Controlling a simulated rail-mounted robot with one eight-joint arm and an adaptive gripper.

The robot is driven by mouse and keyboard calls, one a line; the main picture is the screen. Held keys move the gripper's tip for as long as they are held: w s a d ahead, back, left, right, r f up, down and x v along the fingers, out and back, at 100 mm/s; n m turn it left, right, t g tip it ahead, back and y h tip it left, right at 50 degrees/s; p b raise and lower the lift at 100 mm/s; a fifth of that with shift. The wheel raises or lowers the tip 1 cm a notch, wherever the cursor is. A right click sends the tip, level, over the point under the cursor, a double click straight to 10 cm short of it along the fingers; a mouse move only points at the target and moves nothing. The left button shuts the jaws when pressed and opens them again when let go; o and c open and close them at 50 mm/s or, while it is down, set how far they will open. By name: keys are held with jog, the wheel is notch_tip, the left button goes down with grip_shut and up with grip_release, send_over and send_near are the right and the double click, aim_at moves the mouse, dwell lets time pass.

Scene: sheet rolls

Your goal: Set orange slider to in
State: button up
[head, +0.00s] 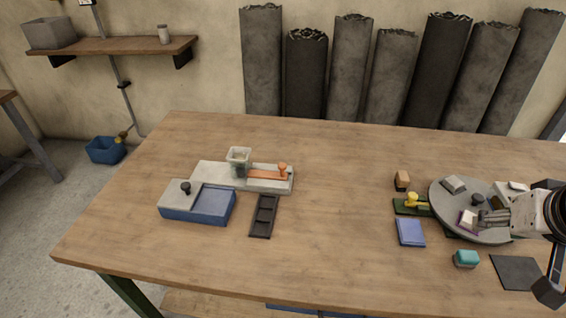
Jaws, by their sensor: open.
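The orange slider (267,174) is a flat orange strip with an upright round knob (283,168) near its right end. It lies along the top of a pale grey block (212,176) on the left half of the table. A clear cup-like hopper (238,157) stands on the block at the slider's left end and hides what is beneath it. My gripper (482,217) is far to the right, over the round grey turntable (487,234). It is open, close to a small purple-edged piece (467,222); I cannot tell whether they touch.
A blue box with a grey lid (197,205) stands in front of the pale block, beside a dark slotted tray (264,216). The table's middle (340,210) is clear.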

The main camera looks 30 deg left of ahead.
jog(key=w+a+r+n+g+y, duration=0.1)
jog(key=w+a+r+n, duration=0.15)
jog(key=w+a, duration=0.65)
jog(key=n+g+y+p, duration=0.2)
jog(key=n+g, duration=0.2)
jog(key=n, duration=0.5)
send_over(282, 165)
jog(key=s+d, duration=0.2)
jog(key=d, duration=0.3)
notch_tip(282, 165, down, 11)
jog(key=shift+m, duration=0.25)
jog(key=x, duration=1.3)
jog(key=shift+w+d+b, duration=0.2)
jog(key=shift+w+b, duration=0.1)
grip_shut()
